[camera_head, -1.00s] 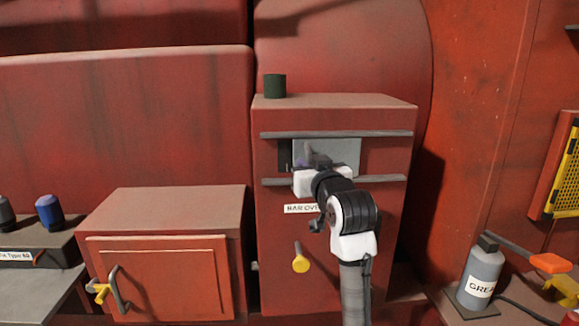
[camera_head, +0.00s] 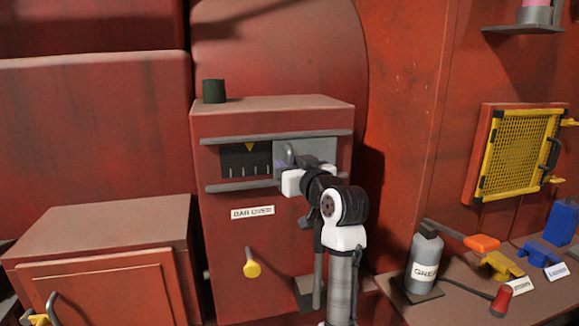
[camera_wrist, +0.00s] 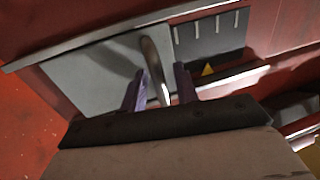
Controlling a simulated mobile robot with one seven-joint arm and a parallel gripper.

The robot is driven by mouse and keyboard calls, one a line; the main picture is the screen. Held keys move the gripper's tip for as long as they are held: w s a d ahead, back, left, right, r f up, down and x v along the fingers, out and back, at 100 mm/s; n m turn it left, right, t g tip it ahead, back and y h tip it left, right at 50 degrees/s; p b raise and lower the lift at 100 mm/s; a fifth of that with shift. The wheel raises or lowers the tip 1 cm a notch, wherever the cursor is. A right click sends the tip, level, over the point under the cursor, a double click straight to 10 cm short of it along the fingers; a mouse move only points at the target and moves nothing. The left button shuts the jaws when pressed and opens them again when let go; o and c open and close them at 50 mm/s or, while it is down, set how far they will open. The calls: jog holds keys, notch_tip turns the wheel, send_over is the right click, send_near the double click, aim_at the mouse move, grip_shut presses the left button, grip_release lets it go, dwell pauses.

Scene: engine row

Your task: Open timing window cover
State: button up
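The timing window cover (camera_head: 318,152) is a grey plate between two grey rails on the red cabinet front. It sits at the right, with the dark window (camera_head: 236,162) uncovered to its left, showing white marks and a yellow pointer. In the wrist view the cover (camera_wrist: 92,82) has an upright metal handle (camera_wrist: 155,68). My gripper (camera_head: 286,168) is at this handle. In the wrist view the purple fingers of my gripper (camera_wrist: 159,86) stand on either side of the handle, with small gaps visible, so it looks open around it. My wrist hides part of the cover's lower right.
A yellow knob (camera_head: 252,269) sticks out low on the cabinet, below a label (camera_head: 252,212). To the right are a grease bottle (camera_head: 425,262), a bench with tools and a yellow mesh panel (camera_head: 520,150). A lower red box (camera_head: 105,260) is left.

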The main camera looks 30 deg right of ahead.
jog(key=s+a+b, duration=0.1)
jog(key=s+b, duration=0.2)
jog(key=s, duration=1)
jog(key=shift+s+b, duration=0.35)
jog(key=shift+s, duration=0.05)
jog(key=shift+a, duration=0.1)
